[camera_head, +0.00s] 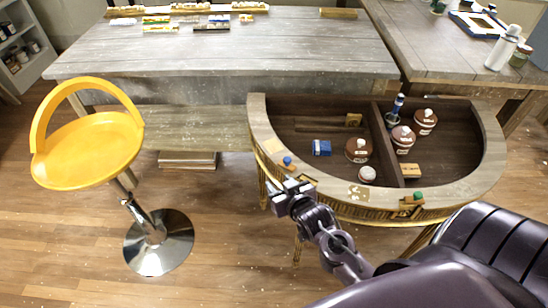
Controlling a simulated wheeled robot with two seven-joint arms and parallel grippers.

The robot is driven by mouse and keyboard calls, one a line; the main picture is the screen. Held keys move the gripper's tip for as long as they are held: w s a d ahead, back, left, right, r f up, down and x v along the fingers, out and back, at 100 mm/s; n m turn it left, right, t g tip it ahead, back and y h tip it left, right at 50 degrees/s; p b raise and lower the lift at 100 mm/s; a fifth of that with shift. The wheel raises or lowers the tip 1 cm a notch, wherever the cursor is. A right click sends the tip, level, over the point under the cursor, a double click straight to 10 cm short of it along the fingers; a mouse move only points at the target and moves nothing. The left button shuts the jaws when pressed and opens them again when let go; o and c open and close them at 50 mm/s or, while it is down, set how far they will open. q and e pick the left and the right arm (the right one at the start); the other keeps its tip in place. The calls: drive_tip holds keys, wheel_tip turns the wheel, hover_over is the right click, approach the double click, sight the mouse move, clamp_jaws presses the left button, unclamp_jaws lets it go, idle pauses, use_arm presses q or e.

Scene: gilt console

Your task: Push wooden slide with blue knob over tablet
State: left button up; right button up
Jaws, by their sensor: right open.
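The wooden slide with a blue knob (287,161) sits on the left part of the front rim of the half-round console (258,118). A pale, patterned square that looks like the tablet (359,191) lies on the rim to the right of this slide, uncovered. My right gripper (287,187) is open at the console's front left, just below the blue-knob slide in the picture. I cannot tell if it touches the slide or rim. My left gripper is not in view.
A second wooden slide with a green knob (415,199) is on the rim further right. Brown jars (358,150) and a blue block (321,147) stand inside the console. A yellow stool (90,148) stands left. A grey table (225,50) is behind.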

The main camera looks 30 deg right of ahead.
sight(289, 163)
drive_tip(key=d+t, duration=0.1)
drive_tip(key=d+t+h, duration=0.1)
drive_tip(key=d+t, duration=0.1)
drive_tip(key=w+d+t, duration=0.1)
drive_tip(key=d, duration=0.1)
drive_tip(key=shift+d+m+t, duration=0.15)
drive_tip(key=shift+m+t, duration=0.15)
drive_tip(key=shift+w+d+p, duration=0.2)
drive_tip(key=shift+w, duration=1.05)
drive_tip(key=shift+w+d+p, duration=0.2)
drive_tip(key=shift+w+d, duration=0.05)
drive_tip(key=shift+w, duration=1)
drive_tip(key=shift+w+d+p, duration=0.2)
drive_tip(key=shift+w, duration=1.05)
clamp_jaws()
